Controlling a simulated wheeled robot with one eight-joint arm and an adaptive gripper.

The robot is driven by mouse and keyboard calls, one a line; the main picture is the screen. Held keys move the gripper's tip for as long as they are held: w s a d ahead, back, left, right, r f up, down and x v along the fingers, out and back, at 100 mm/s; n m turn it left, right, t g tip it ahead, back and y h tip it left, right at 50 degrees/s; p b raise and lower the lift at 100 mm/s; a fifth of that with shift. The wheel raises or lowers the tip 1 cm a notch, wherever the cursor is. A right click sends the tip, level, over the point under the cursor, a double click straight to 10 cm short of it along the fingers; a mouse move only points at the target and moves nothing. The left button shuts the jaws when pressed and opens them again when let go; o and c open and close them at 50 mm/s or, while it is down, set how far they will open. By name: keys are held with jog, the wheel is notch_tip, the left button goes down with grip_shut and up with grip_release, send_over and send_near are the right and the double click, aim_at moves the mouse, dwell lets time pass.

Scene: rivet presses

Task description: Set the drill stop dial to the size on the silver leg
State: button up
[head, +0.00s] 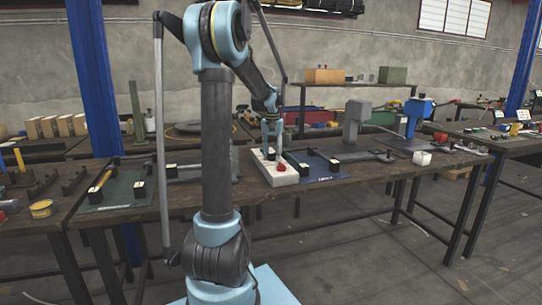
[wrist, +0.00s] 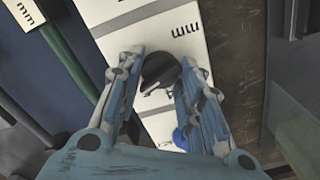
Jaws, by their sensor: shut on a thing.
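My gripper (head: 271,148) reaches down over a white panel (head: 273,177) on the middle workbench. In the wrist view its fingertips (wrist: 160,62) are shut around a dark round dial (wrist: 160,72) on the white panel (wrist: 115,45). "mm" labels are printed on the panel around the dial, but the set value is not legible. A red knob (head: 280,168) sits near the front of the panel. I cannot make out which part is the silver leg.
A dark blue mat (head: 318,168) with black blocks lies right of the panel. A green mat (head: 122,190) with a yellow rod lies to the left. A grey press (head: 356,118) and a blue press (head: 416,116) stand farther right. A white cube (head: 422,158) sits on the bench.

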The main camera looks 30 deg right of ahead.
jog(key=m, duration=0.5)
jog(key=shift+a+m, duration=0.1)
jog(key=shift+m, duration=0.2)
dwell(0.4)
jog(key=o, duration=1.1)
jog(key=shift+c, duration=0.2)
notch_tip(320, 180, up, 12)
